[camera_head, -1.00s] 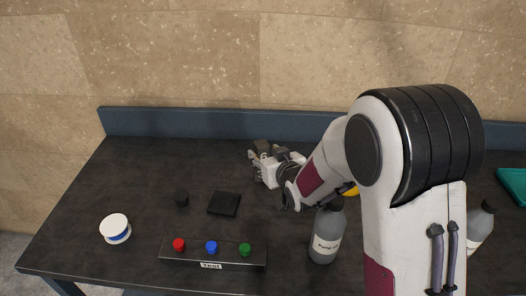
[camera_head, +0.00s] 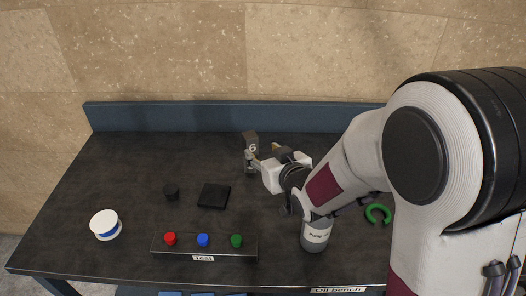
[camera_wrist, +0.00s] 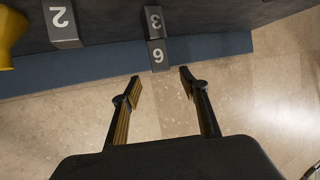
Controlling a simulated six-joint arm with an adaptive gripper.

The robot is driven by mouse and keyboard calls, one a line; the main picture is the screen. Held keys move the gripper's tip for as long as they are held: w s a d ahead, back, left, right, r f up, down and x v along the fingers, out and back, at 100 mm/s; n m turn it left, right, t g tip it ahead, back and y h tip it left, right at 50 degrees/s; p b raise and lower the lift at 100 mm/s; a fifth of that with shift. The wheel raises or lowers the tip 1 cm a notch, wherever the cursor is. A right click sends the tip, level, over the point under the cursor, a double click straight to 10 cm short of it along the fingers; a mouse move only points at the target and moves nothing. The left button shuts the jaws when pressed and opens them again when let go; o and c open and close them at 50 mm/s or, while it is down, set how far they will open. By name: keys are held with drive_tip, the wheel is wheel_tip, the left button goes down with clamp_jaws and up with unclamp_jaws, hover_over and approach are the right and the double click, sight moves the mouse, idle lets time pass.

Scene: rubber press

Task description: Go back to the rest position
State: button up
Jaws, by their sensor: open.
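My gripper (camera_head: 262,160) is open and empty above the back part of the dark bench (camera_head: 110,180), at the middle of the head view. In the wrist view my gripper's two fingers (camera_wrist: 160,80) are spread apart with nothing between them. A grey block marked 6 (camera_head: 251,142) is close to the fingers in the head view. The same block shows in the wrist view (camera_wrist: 156,52), ahead of the fingertips, with a 3 on another face. My arm hides much of the bench's right side.
A button box (camera_head: 203,246) with red, blue and green buttons is at the front. A bottle (camera_head: 316,236) and green ring (camera_head: 378,214) are near my arm. A block marked 2 (camera_wrist: 62,22) shows.

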idle(0.7)
drive_tip(key=w+d+r+n+t, duration=0.1)
drive_tip(key=d+r+n, duration=0.1)
drive_tip(key=r, duration=0.4)
drive_tip(key=w+d+r+n+t, duration=0.1)
drive_tip(key=w+d+r+n, duration=0.1)
drive_tip(key=r, duration=0.4)
drive_tip(key=s+d+r+m+g+h, duration=0.1)
drive_tip(key=s+d+r+m+h, duration=0.15)
drive_tip(key=s+d, duration=0.3)
drive_tip(key=s+d+f+m+g+h, duration=0.1)
drive_tip(key=s+d+f+m+g, duration=0.1)
drive_tip(key=s, duration=0.8)
drive_tip(key=s+d+f+m+g+h, duration=0.1)
drive_tip(key=s+d+f+m+g, duration=0.1)
drive_tip(key=s, duration=0.8)
drive_tip(key=s+d+f+m+g+h, duration=0.1)
drive_tip(key=s+d+f+m+g, duration=0.1)
drive_tip(key=s, duration=0.9)
drive_tip(key=shift+d+f+g, duration=0.65)
drive_tip(key=shift+d+g, duration=0.35)
drive_tip(key=shift+d, duration=0.1)
